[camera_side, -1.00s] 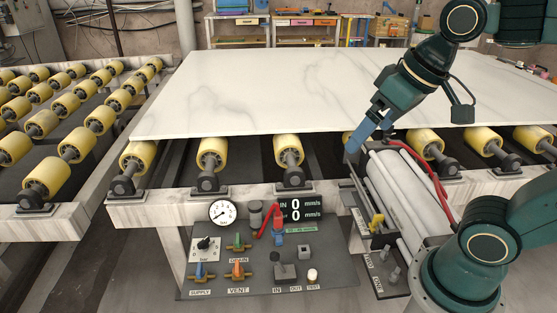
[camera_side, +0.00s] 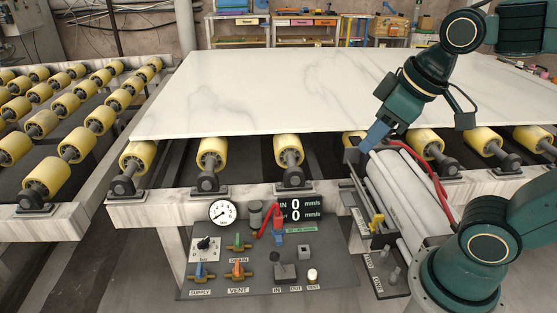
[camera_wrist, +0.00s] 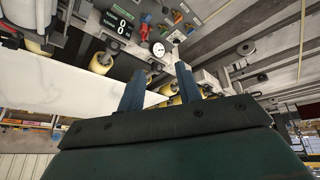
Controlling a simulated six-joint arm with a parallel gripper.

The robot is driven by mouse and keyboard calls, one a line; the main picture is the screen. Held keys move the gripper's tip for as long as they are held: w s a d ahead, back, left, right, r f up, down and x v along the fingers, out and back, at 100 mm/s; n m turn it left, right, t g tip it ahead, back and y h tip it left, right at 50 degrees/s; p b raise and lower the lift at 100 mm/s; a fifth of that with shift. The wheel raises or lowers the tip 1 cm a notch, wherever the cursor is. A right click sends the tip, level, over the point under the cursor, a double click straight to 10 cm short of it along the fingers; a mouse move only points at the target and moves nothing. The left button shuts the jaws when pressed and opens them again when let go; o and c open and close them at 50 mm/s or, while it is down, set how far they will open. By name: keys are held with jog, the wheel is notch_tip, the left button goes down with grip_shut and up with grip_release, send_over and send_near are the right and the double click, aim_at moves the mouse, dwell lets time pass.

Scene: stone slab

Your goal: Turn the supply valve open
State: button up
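The supply valve (camera_side: 201,272) is at the lower left of the control panel, above the SUPPLY label. It has a blue handle standing upright across a brass body. My gripper (camera_side: 366,144) is far to the right and above it, near the slab's front edge and the white cylinder. In the wrist view, the two blue-grey fingers of my gripper (camera_wrist: 160,84) are apart with nothing between them.
The panel carries an orange vent valve (camera_side: 238,270), a green drain valve (camera_side: 238,242), a pressure gauge (camera_side: 222,212), a red lever (camera_side: 269,219) and a display (camera_side: 301,210). A marble slab (camera_side: 270,90) lies on yellow rollers behind.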

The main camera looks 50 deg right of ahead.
jog(key=w+a+n, duration=0.1)
jog(key=w+n, duration=0.2)
jog(key=w, duration=0.5)
jog(key=n+g+h, duration=0.2)
jog(key=n+h, duration=0.1)
jog(key=n, duration=1.9)
send_over(199, 269)
jog(key=s+a, duration=0.4)
notch_tip(199, 269, down, 40)
jog(key=shift+f, duration=0.1)
jog(key=shift+f, duration=0.1)
jog(key=shift+x, duration=6.8)
jog(key=shift+d, duration=0.1)
